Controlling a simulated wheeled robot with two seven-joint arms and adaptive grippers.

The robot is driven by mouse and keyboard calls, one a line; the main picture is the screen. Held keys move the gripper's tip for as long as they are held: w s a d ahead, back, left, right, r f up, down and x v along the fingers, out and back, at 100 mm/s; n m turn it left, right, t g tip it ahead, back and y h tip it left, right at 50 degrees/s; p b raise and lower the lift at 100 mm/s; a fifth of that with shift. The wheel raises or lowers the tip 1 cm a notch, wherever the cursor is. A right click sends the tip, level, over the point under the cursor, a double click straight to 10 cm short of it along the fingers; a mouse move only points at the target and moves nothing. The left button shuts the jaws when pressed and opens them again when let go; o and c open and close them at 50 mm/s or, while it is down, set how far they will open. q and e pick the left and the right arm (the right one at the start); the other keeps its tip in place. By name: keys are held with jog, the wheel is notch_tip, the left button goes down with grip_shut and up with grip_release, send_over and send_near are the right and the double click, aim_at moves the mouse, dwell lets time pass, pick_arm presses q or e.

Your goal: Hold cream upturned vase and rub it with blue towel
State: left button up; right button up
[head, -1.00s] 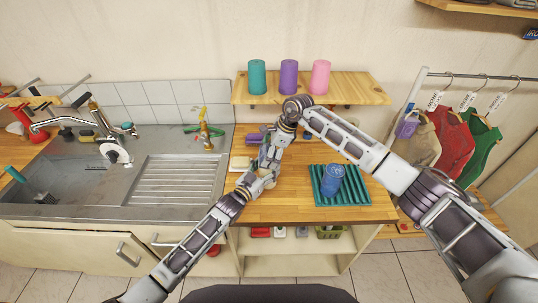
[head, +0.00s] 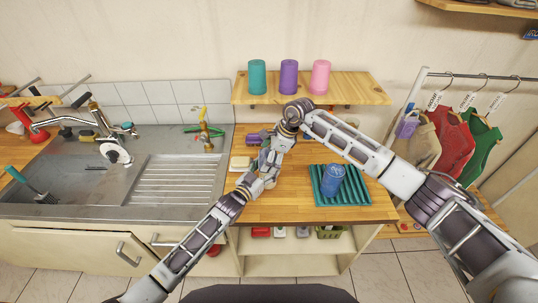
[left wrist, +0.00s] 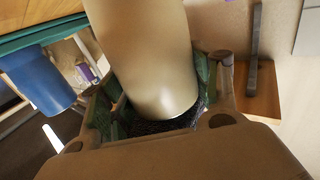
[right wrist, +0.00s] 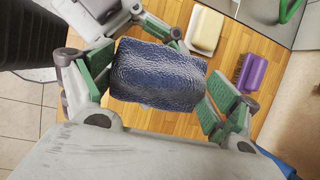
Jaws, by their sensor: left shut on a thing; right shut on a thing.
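The cream vase (left wrist: 155,60) fills the middle of the left wrist view, between the green-padded fingers of my left gripper (left wrist: 160,105), which is shut on it. A dark strip of the blue towel (left wrist: 180,122) shows at the vase's lower end. In the right wrist view the crumpled blue towel (right wrist: 158,76) lies between the fingers of my right gripper (right wrist: 162,85), which is shut on it and hides the vase there. In the head view both grippers meet above the wooden counter, the right (head: 276,158) just above the left (head: 262,180); arm links largely hide vase and towel.
A blue cup (head: 333,178) stands on a teal ribbed rack (head: 358,198) to the right. A pale soap bar (right wrist: 205,30) and a purple brush (right wrist: 250,72) lie on the counter. The sink (head: 75,172) is left; a shelf (head: 345,90) with three cylinders is behind.

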dwell(0.5)
jog(key=shift+w+f, duration=0.15)
jog(key=shift+w, duration=0.95)
jog(key=shift+d, duration=0.1)
jog(key=shift+s, duration=0.1)
jog(key=shift+s, duration=1.2)
jog(key=shift+w, duration=0.2)
jog(key=shift+w, duration=0.5)
jog(key=shift+r, duration=0.35)
jog(key=shift+r, duration=3.3)
